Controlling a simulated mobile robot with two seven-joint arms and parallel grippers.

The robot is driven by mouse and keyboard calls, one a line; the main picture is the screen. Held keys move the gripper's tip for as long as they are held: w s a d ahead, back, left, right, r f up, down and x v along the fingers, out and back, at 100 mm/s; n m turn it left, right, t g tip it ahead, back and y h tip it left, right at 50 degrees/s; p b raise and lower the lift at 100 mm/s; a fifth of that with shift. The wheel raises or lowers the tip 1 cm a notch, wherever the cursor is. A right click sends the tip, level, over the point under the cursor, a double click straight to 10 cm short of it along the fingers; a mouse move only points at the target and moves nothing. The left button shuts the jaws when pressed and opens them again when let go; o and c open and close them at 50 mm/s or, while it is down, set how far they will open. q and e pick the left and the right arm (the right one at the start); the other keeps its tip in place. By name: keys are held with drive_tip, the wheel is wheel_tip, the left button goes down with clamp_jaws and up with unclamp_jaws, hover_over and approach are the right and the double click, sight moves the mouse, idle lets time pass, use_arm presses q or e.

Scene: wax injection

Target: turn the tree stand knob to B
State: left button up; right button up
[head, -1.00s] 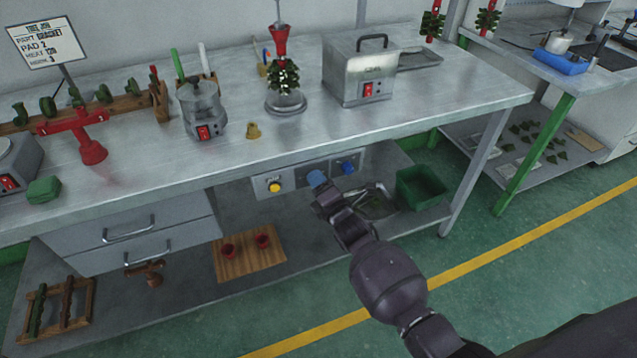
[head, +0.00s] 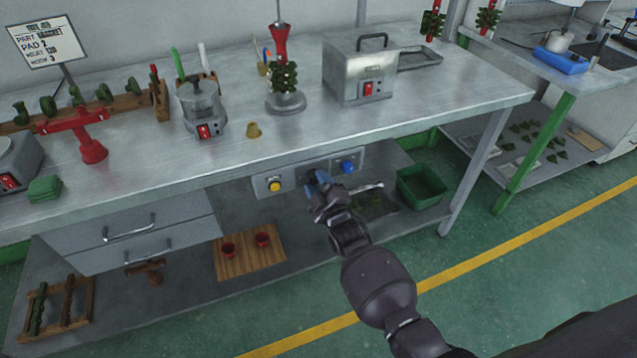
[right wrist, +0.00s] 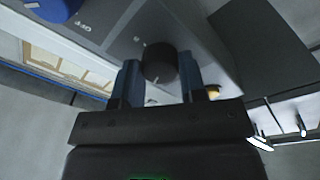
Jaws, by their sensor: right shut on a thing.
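A black round knob (right wrist: 159,62) with a pale mark sits on the grey control panel (right wrist: 205,40) under the bench. In the right wrist view it is between the two blue fingers of my right gripper (right wrist: 162,82), which is shut on it. In the head view my right gripper (head: 318,186) is at the panel (head: 258,188), between a yellow button (head: 274,184) and a blue knob (head: 347,167), and hides the black knob. The lettering at the knob is too blurred to read. On the bench, the tree stand (head: 285,104) carries a red and green tree (head: 283,76). My left gripper is out of view.
The bench top (head: 300,135) overhangs the panel. Below are a green bin (head: 422,186), a metal tray (head: 375,200) and a wooden board (head: 248,262) with two red cups. A metal box (head: 358,75) and a pot (head: 203,110) stand on the bench.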

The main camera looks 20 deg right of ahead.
drive_tip(key=m, duration=0.5)
drive_tip(key=shift+a+h, duration=0.1)
drive_tip(key=shift+h, duration=0.3)
drive_tip(key=m+h+p, duration=0.1)
drive_tip(key=m, duration=0.6)
drive_tip(key=shift+a, duration=0.1)
drive_tip(key=m, duration=0.4)
drive_tip(key=shift+h+p, duration=0.3)
drive_tip(key=shift+p, duration=0.05)
drive_tip(key=m, duration=0.3)
drive_tip(key=shift+a+r+m+g, duration=0.1)
drive_tip(key=shift+m+g, duration=0.3)
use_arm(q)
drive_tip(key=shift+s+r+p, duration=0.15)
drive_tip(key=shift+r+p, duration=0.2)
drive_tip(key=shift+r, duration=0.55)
use_arm(e)
drive_tip(key=shift+m, duration=1.9)
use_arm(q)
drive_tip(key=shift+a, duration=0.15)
use_arm(e)
drive_tip(key=o, duration=0.9)
